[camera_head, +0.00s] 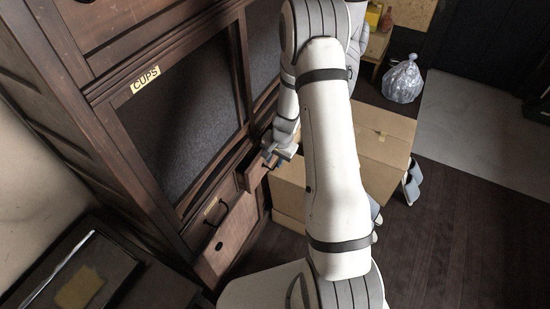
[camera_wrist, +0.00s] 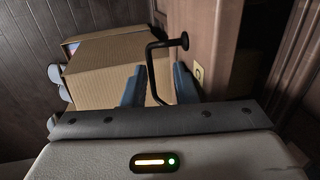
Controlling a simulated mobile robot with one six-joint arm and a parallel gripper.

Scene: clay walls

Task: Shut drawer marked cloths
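A small dark wooden drawer (camera_head: 252,168) in the cabinet stands partly pulled out in the head view. My gripper (camera_head: 272,157) is at its front. In the wrist view the drawer front (camera_wrist: 204,38) carries a black bar handle (camera_wrist: 151,72) and a small pale label (camera_wrist: 198,73), too small to read. My gripper (camera_wrist: 158,86) is open there, its two blue fingertips apart with the handle's bar between them. I see no clear contact with the handle. In the head view my arm hides part of the cabinet.
The cabinet has a panel marked CUPS (camera_head: 146,79) and a lower drawer (camera_head: 230,235) with a dark handle. A cardboard box (camera_head: 290,193) stands close to the open drawer; it also shows in the wrist view (camera_wrist: 105,68). A clear bag (camera_head: 402,80) lies farther back.

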